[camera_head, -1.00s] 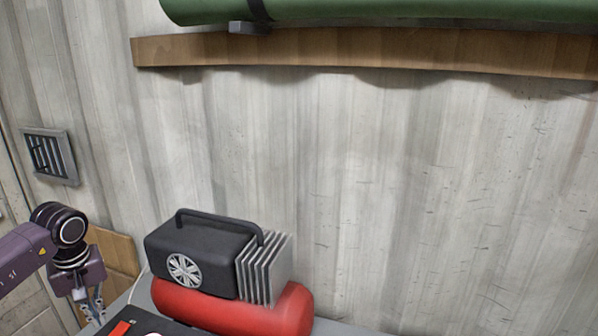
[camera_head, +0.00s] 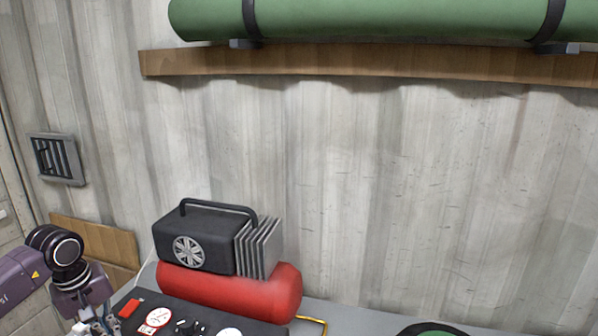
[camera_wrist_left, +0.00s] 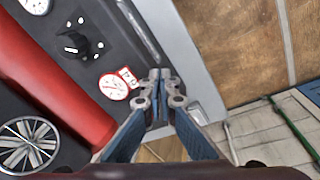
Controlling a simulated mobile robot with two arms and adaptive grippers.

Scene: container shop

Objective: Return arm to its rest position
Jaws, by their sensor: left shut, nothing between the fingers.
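My left arm (camera_head: 65,262) comes in from the left in the head view, purple and black. My left gripper (camera_head: 95,325) shows only partly at the bottom edge there, left of the compressor's control panel. In the left wrist view my left gripper (camera_wrist_left: 160,78) is shut and empty, with its fingertips together above the panel's edge. My right gripper is not in view.
A red compressor tank (camera_head: 235,288) with a black motor (camera_head: 205,238) stands on a grey surface (camera_head: 345,326). Its dark panel (camera_head: 180,318) lies close to my left gripper. A wooden shelf (camera_head: 350,66) bears a green roll (camera_head: 400,20). The wall between is bare.

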